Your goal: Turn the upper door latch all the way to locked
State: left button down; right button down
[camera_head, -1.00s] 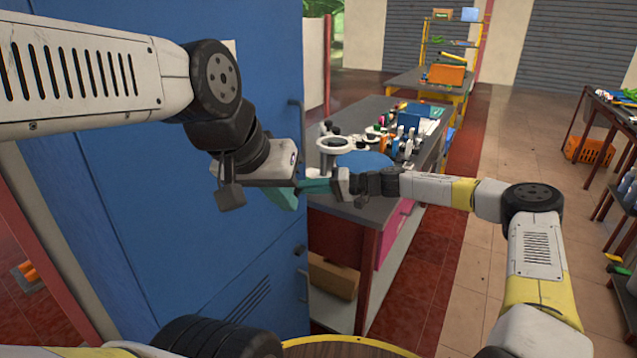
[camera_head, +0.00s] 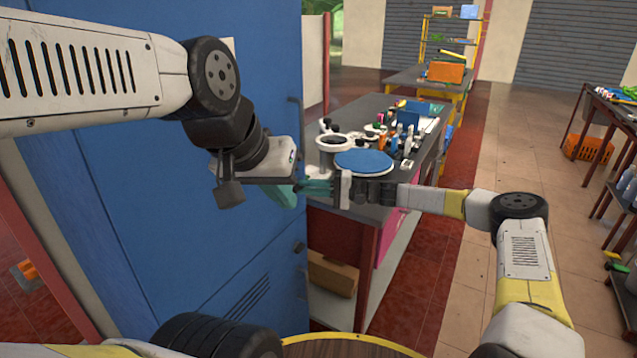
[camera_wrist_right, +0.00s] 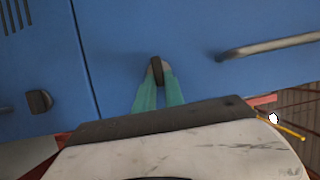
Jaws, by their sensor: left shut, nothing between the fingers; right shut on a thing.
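The upper door latch is a small dark knob (camera_wrist_right: 157,70) on the blue upper door (camera_head: 150,140). In the right wrist view its long side runs roughly up the picture, with a slight tilt. My right gripper (camera_wrist_right: 158,84) is shut on it with teal fingers on either side. In the head view my right gripper (camera_head: 304,188) reaches the door's edge from the right, and the latch is hidden there behind the grippers. My left gripper (camera_head: 286,196) is shut and empty, close beside the right one in front of the door.
A grey bar handle (camera_wrist_right: 270,45) is on the same door. A lower latch (camera_wrist_right: 39,101) sits past the door seam, also in the head view (camera_head: 299,247). A workbench (camera_head: 345,205) with a round blue disc (camera_head: 363,162) stands right of the cabinet.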

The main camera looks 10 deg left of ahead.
jog(key=shift+w, duration=0.1)
jog(key=c, duration=1.4)
grip_release()
jog(key=shift+c, duration=0.2)
jog(key=d, duration=0.8)
jog(key=shift+w, duration=0.15)
jog(key=shift+a, duration=0.1)
